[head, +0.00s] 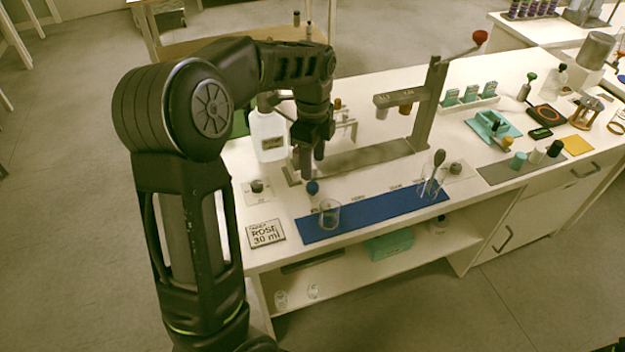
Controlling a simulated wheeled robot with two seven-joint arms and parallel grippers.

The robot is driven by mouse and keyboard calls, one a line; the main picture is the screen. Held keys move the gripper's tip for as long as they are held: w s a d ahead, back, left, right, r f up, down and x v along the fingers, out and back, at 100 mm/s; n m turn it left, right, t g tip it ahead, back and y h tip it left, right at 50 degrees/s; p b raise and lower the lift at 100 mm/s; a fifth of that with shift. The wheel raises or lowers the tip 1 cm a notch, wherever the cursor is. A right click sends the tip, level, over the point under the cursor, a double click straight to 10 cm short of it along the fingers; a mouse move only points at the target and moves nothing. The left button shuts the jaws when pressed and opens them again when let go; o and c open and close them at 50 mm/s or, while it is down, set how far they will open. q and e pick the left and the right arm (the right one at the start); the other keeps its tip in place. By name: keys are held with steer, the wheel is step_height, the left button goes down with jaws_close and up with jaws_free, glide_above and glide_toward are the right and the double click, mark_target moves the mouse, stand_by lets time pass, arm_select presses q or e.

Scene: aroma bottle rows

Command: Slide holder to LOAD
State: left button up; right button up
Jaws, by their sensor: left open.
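My left gripper (311,168) is open and points down at the left end of a grey metal rail (365,158) on the white bench. A dark blue round knob (312,187) shows just below the fingertips; I cannot tell whether they touch it. I cannot make out clearly which part is the holder, as my wrist and fingers cover that end of the rail. A grey upright stand (428,105) with a red-knobbed lever (480,37) rises at the rail's right end. Small labels in front of the rail are too small to read. My right gripper is out of view.
A blue mat (375,216) carries a glass beaker (330,214) close in front of the knob, and another glass vessel (428,188). A white bottle (268,137) stands left of my gripper. A "ROSE 30 ml" card (266,233) lies near the front edge.

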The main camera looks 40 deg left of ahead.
mark_target(313, 185)
arm_select(q)
step_height(313, 185, down, 8)
steer(key=shift+r, duration=0.2)
stand_by(0.3)
jaws_close()
stand_by(0.4)
stand_by(0.8)
